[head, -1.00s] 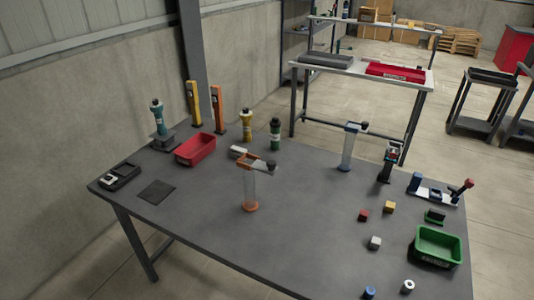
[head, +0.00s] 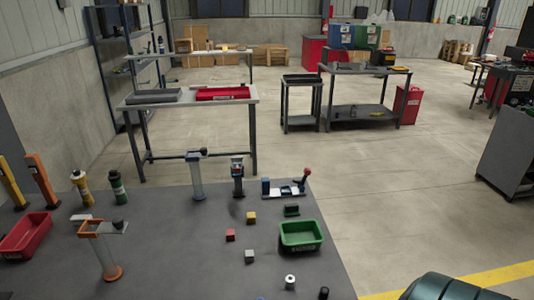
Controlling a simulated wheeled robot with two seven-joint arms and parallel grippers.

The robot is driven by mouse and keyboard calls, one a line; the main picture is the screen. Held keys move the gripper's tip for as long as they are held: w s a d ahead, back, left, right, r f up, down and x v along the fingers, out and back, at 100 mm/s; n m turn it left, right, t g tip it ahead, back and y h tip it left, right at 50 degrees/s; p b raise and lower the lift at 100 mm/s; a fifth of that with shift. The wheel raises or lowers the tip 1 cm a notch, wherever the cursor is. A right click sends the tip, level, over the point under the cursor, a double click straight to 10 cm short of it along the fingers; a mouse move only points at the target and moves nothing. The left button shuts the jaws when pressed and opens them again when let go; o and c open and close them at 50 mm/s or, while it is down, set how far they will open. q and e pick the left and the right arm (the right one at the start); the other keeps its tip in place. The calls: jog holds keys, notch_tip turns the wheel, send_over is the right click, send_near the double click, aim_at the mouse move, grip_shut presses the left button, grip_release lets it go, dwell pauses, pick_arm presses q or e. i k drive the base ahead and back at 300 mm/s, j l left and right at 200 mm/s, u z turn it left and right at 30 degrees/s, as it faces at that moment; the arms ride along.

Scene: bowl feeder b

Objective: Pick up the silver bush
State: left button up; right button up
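A small silver-white cylinder with a dark hole in its top (head: 290,282), which looks like the silver bush, stands upright on the grey table (head: 190,262) near the bottom of the head view. It stands in front of the green bin (head: 301,236), apart from it. A dark small cylinder (head: 323,293) is to its right, cut by the lower edge. The top of a blue piece (head: 260,298) barely shows to its left.
A grey cube (head: 249,256), a red cube (head: 230,235) and a yellow cube (head: 251,218) lie left of the green bin. An orange-based clear tube stand (head: 107,256) and a red bin (head: 27,235) are further left.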

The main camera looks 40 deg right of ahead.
aim_at(289, 279)
jog(key=z, duration=1.55)
